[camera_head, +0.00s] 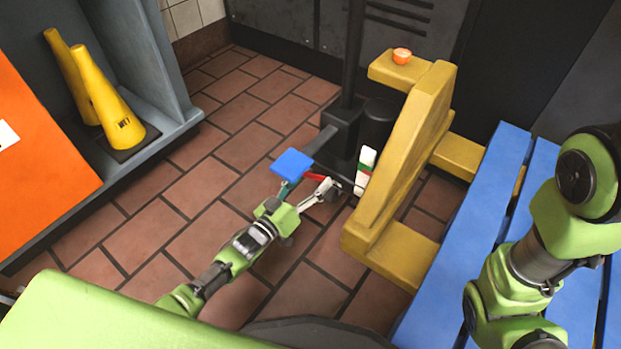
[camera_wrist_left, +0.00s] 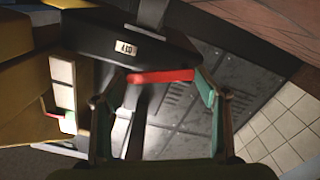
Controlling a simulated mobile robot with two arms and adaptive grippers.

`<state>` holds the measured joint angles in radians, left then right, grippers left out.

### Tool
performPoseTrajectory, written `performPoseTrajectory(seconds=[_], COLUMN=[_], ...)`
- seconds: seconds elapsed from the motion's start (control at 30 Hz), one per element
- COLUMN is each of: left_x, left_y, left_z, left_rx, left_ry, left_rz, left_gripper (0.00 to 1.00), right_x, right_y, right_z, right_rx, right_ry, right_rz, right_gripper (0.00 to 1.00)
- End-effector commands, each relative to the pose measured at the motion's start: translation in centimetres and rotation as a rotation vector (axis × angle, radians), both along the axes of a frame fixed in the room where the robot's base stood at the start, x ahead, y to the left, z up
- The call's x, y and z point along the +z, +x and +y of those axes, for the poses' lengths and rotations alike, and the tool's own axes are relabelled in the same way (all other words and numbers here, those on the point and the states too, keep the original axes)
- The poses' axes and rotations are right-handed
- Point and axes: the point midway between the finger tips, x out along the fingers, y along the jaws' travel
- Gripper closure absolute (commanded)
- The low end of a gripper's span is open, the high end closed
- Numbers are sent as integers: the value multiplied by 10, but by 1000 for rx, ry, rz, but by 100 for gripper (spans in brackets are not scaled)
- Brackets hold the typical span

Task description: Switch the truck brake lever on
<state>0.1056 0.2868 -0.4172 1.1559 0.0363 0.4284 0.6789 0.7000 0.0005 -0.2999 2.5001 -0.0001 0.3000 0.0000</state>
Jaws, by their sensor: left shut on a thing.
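The brake lever is a short red bar (camera_head: 316,177) low beside the black housing (camera_head: 341,125) of the truck. In the left wrist view the red lever (camera_wrist_left: 160,76) lies crosswise under the dark housing with a small white label (camera_wrist_left: 126,47). My left gripper (camera_head: 303,188) is at the lever, with its fingers on either side of it. In the left wrist view the left gripper (camera_wrist_left: 160,90) spans the bar, one teal-tipped finger near each end. It is shut on the lever. My right arm is at the right, its gripper out of view.
A blue square pad (camera_head: 291,164) sits just beside the left gripper. A yellow frame (camera_head: 410,155) with an orange knob (camera_head: 401,56) stands to the right, near a blue slatted surface (camera_head: 490,210). Yellow cones (camera_head: 105,98) stand on a grey shelf. Brick-tiled floor (camera_head: 200,210) is clear at left.

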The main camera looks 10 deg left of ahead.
Motion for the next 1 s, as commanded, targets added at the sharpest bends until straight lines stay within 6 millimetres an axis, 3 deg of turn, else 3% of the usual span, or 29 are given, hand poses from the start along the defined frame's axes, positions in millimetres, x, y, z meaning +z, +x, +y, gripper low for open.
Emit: performPoseTrajectory(seconds=[0.1,0.4,1.0], left_x=[7,13,17], left_y=[1,3,6], left_z=[2,8,15], left_rx=[1,0,0], left_ry=[-100,-349,-598], left_rz=[43,143,245], left_gripper=[72,72,72], right_x=[13,24,23], right_y=[0,0,7], right_z=[0,0,0], right_rx=[0,0,2], right_ry=[0,0,3], right_rz=[0,1,18], right_gripper=[60,60,60])
